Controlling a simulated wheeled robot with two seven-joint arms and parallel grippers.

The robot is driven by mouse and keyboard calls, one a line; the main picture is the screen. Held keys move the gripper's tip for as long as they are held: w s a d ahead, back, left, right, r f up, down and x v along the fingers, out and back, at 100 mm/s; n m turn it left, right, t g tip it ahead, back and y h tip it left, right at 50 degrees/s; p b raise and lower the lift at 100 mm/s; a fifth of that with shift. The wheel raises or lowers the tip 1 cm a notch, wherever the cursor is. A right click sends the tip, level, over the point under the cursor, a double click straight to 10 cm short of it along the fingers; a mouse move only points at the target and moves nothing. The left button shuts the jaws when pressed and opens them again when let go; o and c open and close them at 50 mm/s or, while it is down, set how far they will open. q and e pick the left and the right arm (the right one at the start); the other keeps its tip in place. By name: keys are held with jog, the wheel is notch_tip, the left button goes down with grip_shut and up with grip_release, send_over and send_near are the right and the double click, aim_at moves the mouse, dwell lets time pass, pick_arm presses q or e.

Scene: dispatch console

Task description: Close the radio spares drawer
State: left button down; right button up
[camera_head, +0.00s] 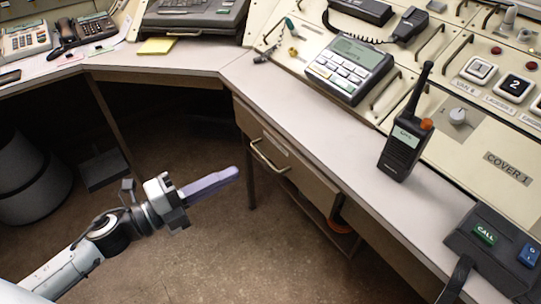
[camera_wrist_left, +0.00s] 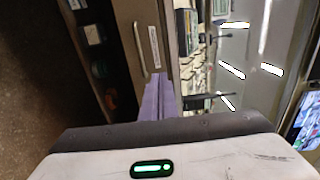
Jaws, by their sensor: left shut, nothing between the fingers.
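A beige drawer (camera_head: 300,172) with a pale bar handle and a small label sits under the desk edge; the label is too small to read. Its front looks close to the desk edge and no inside shows; I cannot tell if a small gap remains. In the left wrist view the drawer front (camera_wrist_left: 145,25) stands beyond the fingers, turned on its side. My left gripper (camera_head: 235,173) has long purple fingers, shut and empty, pointing at the drawer front from the left of the handle. They look apart from it in the head view. My right gripper is out of view.
A dark call-button unit (camera_head: 495,245) sits at the right. An open shelf with an orange item (camera_head: 340,225) is below the drawer. The floor (camera_head: 220,255) around my gripper is clear.

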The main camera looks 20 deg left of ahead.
aim_at(283, 148)
pick_arm(q)
jog(key=x, duration=1.2)
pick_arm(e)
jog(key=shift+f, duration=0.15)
